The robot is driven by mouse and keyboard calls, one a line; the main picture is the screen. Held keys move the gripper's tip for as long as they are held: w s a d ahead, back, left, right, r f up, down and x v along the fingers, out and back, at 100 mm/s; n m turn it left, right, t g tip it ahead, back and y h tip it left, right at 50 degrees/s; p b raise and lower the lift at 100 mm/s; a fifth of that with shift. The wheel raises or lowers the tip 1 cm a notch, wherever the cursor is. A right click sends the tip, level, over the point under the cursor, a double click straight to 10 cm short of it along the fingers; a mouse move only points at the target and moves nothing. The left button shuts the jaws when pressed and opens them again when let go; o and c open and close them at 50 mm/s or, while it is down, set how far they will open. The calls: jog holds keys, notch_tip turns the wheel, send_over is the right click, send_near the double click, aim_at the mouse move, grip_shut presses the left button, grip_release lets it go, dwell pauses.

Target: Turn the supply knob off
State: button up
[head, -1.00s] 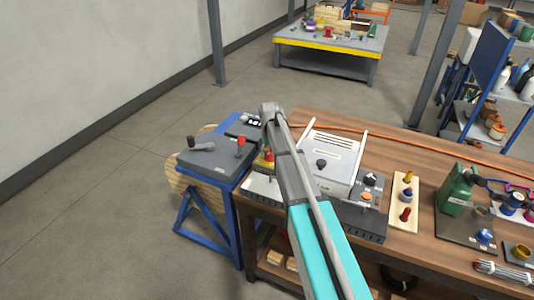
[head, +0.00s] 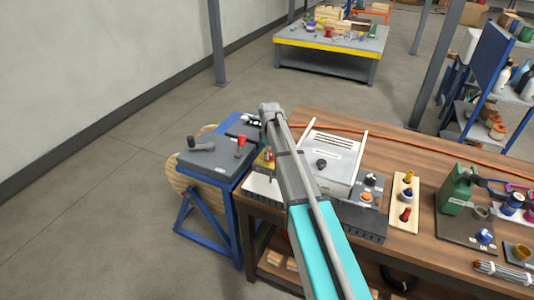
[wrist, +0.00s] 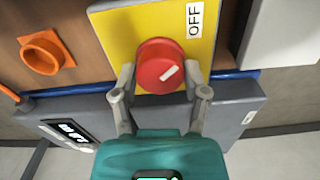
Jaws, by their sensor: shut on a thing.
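The supply knob (wrist: 152,62) is a round red knob with a white mark, on a yellow plate (wrist: 115,30) in the wrist view. The white mark slants toward the upper right, roughly toward the white OFF label (wrist: 194,19). My gripper (wrist: 159,75) has one finger on each side of the knob and is shut on it. In the head view the yellow plate (head: 261,166) shows just left of my arm, at the bench's left end. My arm hides most of the knob and gripper there.
An orange ring fitting (wrist: 45,53) and a grey box with a display (wrist: 72,130) lie near the knob in the wrist view. In the head view, a grey panel with a lever (head: 205,155) stands left, and a white-grey unit (head: 335,150) right of my arm.

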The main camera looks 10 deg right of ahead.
jog(key=shift+w+n, duration=0.2)
jog(key=shift+n, duration=0.3)
jog(key=o, duration=1.1)
jog(key=shift+o, duration=0.2)
jog(key=shift+s, duration=0.1)
jog(key=shift+r, duration=0.1)
